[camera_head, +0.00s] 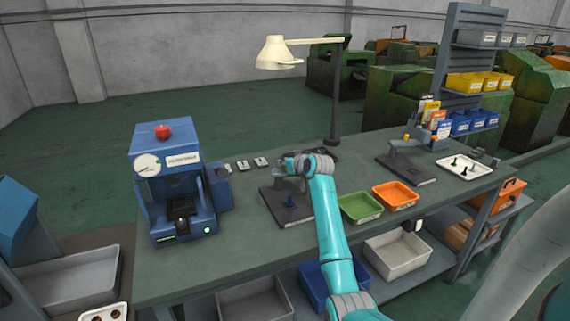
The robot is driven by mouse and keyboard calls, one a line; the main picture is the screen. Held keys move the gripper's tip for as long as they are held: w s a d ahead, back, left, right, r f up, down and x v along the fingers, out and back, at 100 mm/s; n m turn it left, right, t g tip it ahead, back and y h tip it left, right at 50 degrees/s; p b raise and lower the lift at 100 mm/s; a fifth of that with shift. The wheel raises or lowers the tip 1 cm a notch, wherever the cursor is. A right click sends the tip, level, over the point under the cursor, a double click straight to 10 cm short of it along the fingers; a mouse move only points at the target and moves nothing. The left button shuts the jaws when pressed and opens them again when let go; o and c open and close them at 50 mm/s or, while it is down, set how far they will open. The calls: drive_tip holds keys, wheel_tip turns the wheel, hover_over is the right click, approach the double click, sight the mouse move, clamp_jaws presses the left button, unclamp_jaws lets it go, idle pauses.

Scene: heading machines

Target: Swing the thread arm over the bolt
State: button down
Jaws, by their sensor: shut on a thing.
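A dark fixture plate (284,214) lies on the middle of the bench. A small dark blue bolt (290,202) stands upright on it. The thread arm, a grey piece (287,183) at the back of the plate, is mostly hidden by my gripper and wrist. My gripper (284,165) is at the thread arm, behind and above the bolt, and is shut on it. The fingertips are small and partly hidden, so the exact contact is unclear. The thread arm appears to be behind the bolt, not over it.
A blue press machine (173,160) stands left. Green (361,207) and orange (396,195) trays lie right of my arm. A lamp (333,110) rises behind. A second fixture (407,168) and a white tray (464,168) with dark bolts are farther right.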

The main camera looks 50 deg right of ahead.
drive_tip(key=m+g+h, duration=0.2)
drive_tip(key=m, duration=0.1)
drive_tip(key=a+m+g+h, duration=0.1)
drive_tip(key=m+g+h, duration=0.1)
drive_tip(key=m+h, duration=0.1)
drive_tip(key=shift+s+a+g, duration=0.2)
drive_tip(key=shift+g, duration=0.1)
drive_tip(key=m+g+h, duration=0.1)
drive_tip(key=m+g, duration=0.1)
drive_tip(key=g, duration=0.1)
drive_tip(key=a+m+g+h, duration=0.1)
drive_tip(key=m+g, duration=0.2)
drive_tip(key=shift+m, duration=0.4)
drive_tip(key=c, duration=1)
unclamp_jaws()
drive_tip(key=shift+c, duration=0.2)
drive_tip(key=shift+h, duration=0.3)
wheel_tip(320, 180, up, 10)
